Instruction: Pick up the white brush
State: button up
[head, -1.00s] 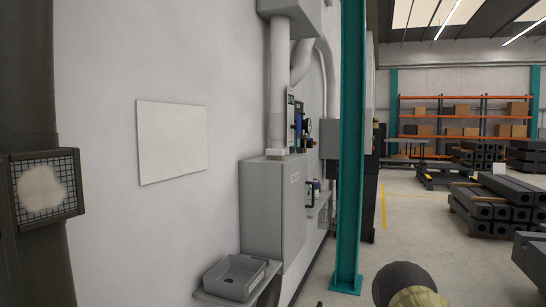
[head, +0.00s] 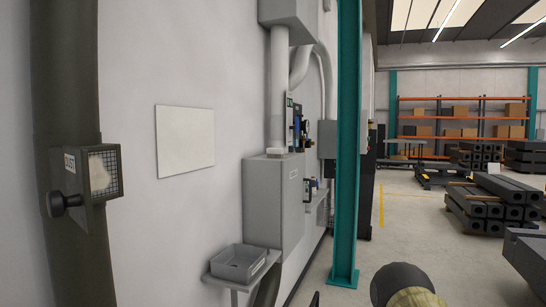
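I cannot make out a white brush in the head view. A grey tray (head: 238,264) sits on a small wall shelf (head: 232,284) at the lower middle. Its inside shows no clear object. A small white block lies on top of the grey wall cabinet (head: 272,205), at the foot of a pipe, and I cannot tell what it is. My gripper is not clearly in view. A dark rounded part with a yellowish end at the bottom edge seems to be my own arm.
A dark duct (head: 70,130) with a meshed, knobbed box (head: 92,178) stands close at left. A blank white panel (head: 185,141) hangs on the wall. A teal column (head: 347,150) stands mid-view. Dark stone beams (head: 492,212) lie at right; the floor between is clear.

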aim_at(271, 152)
jog(key=z, duration=1.25)
jog(key=i, duration=1.35)
jog(key=u, duration=0.4)
jog(key=i, duration=0.9)
jog(key=u, duration=0.9)
